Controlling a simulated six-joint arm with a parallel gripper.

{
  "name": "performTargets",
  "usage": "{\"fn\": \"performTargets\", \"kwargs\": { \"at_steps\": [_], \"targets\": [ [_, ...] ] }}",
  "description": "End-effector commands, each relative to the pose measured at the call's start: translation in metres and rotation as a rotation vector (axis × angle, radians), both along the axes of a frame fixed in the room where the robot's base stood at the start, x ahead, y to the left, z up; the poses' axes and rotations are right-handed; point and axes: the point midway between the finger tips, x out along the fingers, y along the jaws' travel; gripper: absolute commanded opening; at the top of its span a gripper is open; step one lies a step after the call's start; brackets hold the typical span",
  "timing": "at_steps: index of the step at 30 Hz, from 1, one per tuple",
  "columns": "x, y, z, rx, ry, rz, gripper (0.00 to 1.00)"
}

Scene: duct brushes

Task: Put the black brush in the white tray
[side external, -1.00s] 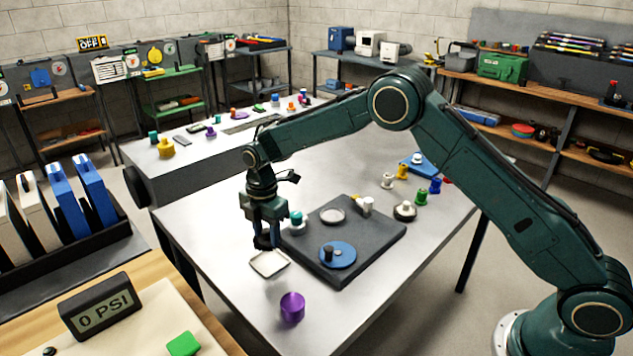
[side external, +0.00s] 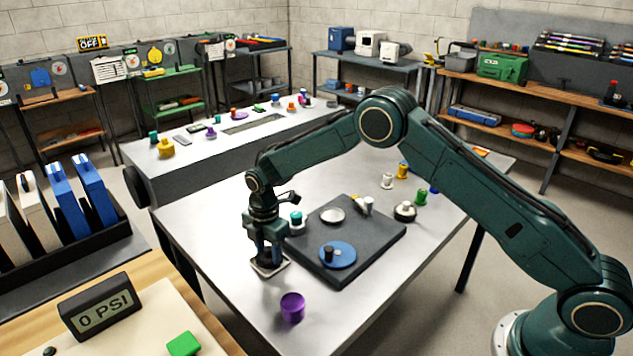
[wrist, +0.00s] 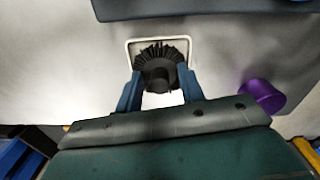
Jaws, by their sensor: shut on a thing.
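My gripper (wrist: 160,92) is shut on the black brush (wrist: 160,62), whose dark bristles fan out between the fingers in the wrist view. The white tray (wrist: 131,46) lies on the table behind and around the brush in that view. In the side external view my gripper (side external: 268,262) is low over the white tray (side external: 285,263), covering much of it. The brush is hidden there. I cannot tell whether the brush touches the tray floor.
A purple cylinder (side external: 292,307) stands near the tray and also shows in the wrist view (wrist: 262,96). A dark mat (side external: 375,240) to the right holds a blue disc (side external: 345,262) and other pieces. A teal-topped piece (side external: 296,219) stands close behind my gripper.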

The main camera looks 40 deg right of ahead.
Motion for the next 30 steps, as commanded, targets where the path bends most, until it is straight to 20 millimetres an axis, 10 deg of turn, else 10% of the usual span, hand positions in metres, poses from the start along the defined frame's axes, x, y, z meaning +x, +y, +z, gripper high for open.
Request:
{"fn": "performTargets", "kwargs": {
  "at_steps": [7, 8, 11, 30],
  "targets": [
    [0.0, 0.0, -0.002, 0.0, 0.0, 0.0, 0.15],
    [0.0, 0.0, -0.002, 0.0, 0.0, 0.0, 0.42],
    [0.0, 0.0, -0.002, 0.0, 0.0, 0.0, 0.6],
    [0.0, 0.0, 0.02, 0.0, -0.002, 0.0, 0.6]
  ]
}}
